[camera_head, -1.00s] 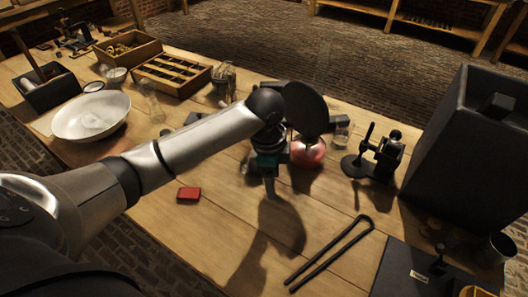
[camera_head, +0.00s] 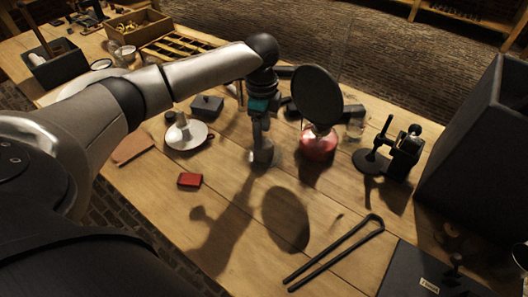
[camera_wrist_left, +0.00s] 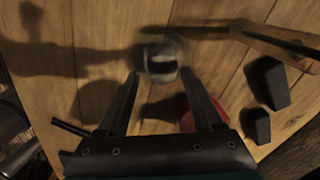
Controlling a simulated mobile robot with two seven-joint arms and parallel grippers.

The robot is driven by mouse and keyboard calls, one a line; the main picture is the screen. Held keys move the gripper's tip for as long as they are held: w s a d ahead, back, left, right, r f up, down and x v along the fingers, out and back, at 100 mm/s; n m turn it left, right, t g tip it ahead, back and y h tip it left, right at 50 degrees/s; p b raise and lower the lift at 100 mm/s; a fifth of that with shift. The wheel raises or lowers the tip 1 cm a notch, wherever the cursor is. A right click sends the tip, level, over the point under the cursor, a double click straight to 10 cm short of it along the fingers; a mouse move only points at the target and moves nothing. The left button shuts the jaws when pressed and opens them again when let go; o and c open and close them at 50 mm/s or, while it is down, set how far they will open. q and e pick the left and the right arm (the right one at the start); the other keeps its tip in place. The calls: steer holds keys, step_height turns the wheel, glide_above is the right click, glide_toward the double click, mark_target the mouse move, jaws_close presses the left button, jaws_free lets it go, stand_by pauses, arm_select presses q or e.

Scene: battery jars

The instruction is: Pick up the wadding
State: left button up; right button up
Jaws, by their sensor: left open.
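My left gripper (camera_head: 263,158) is low over the middle of the table, fingers pointing down; in the left wrist view its two fingers (camera_wrist_left: 159,75) are spread apart. Just ahead of and between the fingertips in that view is a small, rounded, greyish, glassy-looking thing (camera_wrist_left: 160,57), blurred, with a dark middle. I cannot tell whether it is the wadding or a small vessel, or whether the fingers touch it. No other wadding can be made out clearly. My right gripper is not in view.
A red-based object (camera_head: 318,146) stands just right of the gripper. A black stand (camera_head: 402,155) is further right. A red box (camera_head: 190,180), a white dish (camera_head: 187,140) and black tongs (camera_head: 335,252) lie around.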

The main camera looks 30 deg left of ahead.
mark_target(264, 150)
arm_select(q)
steer(key=shift+f, duration=0.8)
step_height(264, 150, down, 4)
steer(key=shift+w+r+b, duration=0.1)
steer(key=shift+w+b, duration=0.05)
steer(key=shift+b, duration=0.85)
steer(key=shift+f, duration=0.45)
steer(key=shift+c, duration=0.2)
steer(key=shift+r, duration=0.1)
steer(key=c, duration=0.4)
jaws_close()
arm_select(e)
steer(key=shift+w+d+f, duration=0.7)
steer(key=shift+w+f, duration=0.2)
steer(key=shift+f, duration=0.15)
